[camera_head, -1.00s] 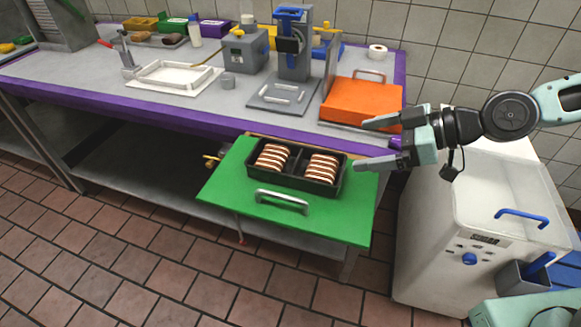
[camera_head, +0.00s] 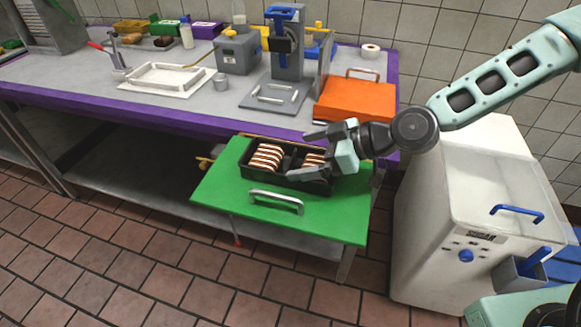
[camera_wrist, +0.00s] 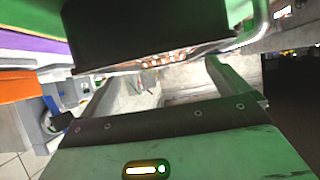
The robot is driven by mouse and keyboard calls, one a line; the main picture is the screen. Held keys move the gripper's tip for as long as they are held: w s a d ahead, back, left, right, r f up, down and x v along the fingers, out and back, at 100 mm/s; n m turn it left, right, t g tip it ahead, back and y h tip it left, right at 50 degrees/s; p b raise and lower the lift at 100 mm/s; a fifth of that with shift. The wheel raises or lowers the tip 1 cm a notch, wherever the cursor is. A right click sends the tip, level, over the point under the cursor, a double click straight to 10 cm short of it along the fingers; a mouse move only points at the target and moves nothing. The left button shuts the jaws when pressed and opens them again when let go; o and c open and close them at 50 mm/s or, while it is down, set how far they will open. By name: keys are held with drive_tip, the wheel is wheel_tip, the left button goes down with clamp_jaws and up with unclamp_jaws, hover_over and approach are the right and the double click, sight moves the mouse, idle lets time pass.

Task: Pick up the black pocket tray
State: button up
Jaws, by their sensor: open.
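The black pocket tray (camera_head: 287,161) sits on a green board (camera_head: 225,190) with a metal handle. It has two pockets, each with a row of brown-and-white sliced pieces. My gripper (camera_head: 300,156) is open, and its fingers reach in from the right over the right pocket. They hide part of that pocket and its pieces. In the wrist view a dark block, apparently the tray (camera_wrist: 150,35), fills the upper middle, ahead of my spread fingers (camera_wrist: 165,75). I cannot tell whether the fingers touch the tray.
The purple-edged counter (camera_head: 120,113) runs behind the green board. An orange board (camera_head: 352,100) lies on it, near a grey press (camera_head: 287,60). A white machine (camera_head: 470,200) with a blue handle stands at right. The tiled floor in front is clear.

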sight(279, 161)
drive_tip(key=x, duration=0.4)
drive_tip(key=shift+s+a+f, duration=0.1)
drive_tip(key=shift+a+f, duration=0.05)
drive_tip(key=shift+a, duration=0.05)
drive_tip(key=c, duration=0.8)
